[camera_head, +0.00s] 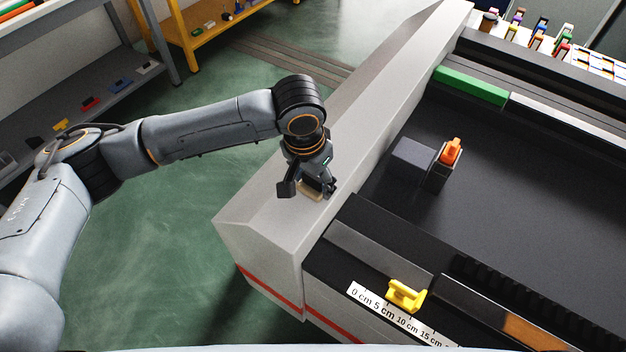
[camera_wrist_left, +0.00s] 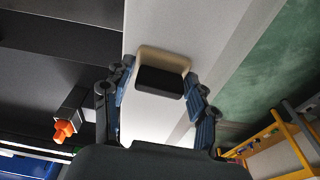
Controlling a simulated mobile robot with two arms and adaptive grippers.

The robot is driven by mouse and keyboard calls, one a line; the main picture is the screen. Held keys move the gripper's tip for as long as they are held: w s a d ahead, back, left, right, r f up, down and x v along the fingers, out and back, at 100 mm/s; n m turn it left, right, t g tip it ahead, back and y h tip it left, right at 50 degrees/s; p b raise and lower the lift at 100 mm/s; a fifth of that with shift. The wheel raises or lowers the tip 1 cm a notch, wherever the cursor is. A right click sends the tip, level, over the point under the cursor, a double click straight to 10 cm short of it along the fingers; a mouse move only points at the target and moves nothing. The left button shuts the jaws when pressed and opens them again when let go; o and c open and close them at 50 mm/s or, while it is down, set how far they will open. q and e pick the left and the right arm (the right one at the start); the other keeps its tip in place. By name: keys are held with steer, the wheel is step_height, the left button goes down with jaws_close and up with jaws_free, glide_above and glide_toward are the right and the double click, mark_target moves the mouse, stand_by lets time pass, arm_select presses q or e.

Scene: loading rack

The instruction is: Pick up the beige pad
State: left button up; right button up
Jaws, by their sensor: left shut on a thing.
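The beige pad (camera_head: 309,194) is on or just above the light grey ledge of the machine, mostly hidden by my gripper in the head view. In the left wrist view the pad (camera_wrist_left: 178,59) shows as a beige block with a dark face, between the two fingers. My left gripper (camera_head: 312,190) points down over the ledge and is shut on the pad. In the left wrist view the left gripper (camera_wrist_left: 160,95) has a finger on each side of it. I cannot tell whether the pad touches the ledge. My right gripper is not in view.
The light grey ledge (camera_head: 355,105) runs along the dark machine bed. A grey block (camera_head: 412,157) and an orange-topped piece (camera_head: 451,151) stand on the bed. A yellow piece (camera_head: 406,295) sits by a centimetre scale (camera_head: 385,312). Shelves (camera_head: 100,90) stand at the left; green floor is clear.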

arm_select(q)
steer(key=shift+r, duration=0.15)
steer(key=shift+r, duration=0.25)
step_height(320, 180, up, 2)
steer(key=shift+r+b, duration=0.1)
steer(key=shift+b, duration=0.55)
steer(key=s+a+r+b, duration=0.2)
steer(key=s+a+r, duration=0.4)
steer(key=a+r, duration=0.4)
steer(key=a, duration=0.2)
steer(key=shift+a, duration=0.3)
steer(key=shift+s, duration=0.1)
